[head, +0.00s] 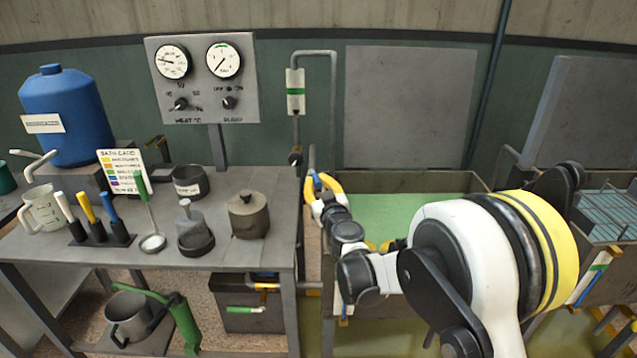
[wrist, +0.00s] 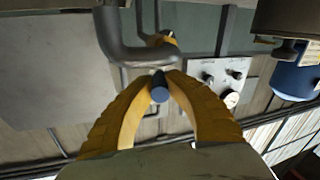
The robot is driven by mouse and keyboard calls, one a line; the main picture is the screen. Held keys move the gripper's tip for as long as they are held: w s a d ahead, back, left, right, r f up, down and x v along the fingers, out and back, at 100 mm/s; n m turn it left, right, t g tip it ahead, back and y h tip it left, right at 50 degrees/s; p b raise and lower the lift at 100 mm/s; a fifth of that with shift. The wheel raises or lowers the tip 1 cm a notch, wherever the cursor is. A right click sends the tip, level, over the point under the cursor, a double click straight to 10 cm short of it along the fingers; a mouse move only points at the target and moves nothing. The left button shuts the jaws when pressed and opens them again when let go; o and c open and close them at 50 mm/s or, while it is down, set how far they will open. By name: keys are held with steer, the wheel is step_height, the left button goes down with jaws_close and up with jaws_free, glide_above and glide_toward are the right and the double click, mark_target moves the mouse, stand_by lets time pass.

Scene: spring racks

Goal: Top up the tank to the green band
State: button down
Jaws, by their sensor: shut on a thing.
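The near tank (head: 365,182) stands right of the bench and holds pale green liquid (head: 405,210). My gripper (head: 322,184) is at its back left corner, beside the upright pipe (head: 333,115). Its yellow fingers are closed around a slim blue-ended handle (wrist: 159,93), with a bent grey pipe (wrist: 140,52) just beyond in the wrist view. In the head view my fingers and arm hide most of the handle. A strip with a green band (head: 602,262) is on a tank front at the right. My arm covers much of the near tank's front, so its level mark cannot be read.
The bench (head: 110,245) at left carries a blue drum (head: 66,115), a jug (head: 42,208), coloured-handled tools, a ladle (head: 152,242) and pots. A gauge panel (head: 201,80) stands behind it. A green-banded fitting (head: 296,92) is on the pipe. Another tank with a wire rack (head: 610,205) is at right.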

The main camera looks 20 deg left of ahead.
steer(key=c, duration=1.3)
jaws_free()
steer(key=shift+w+f, duration=0.1)
steer(key=v, duration=1.2)
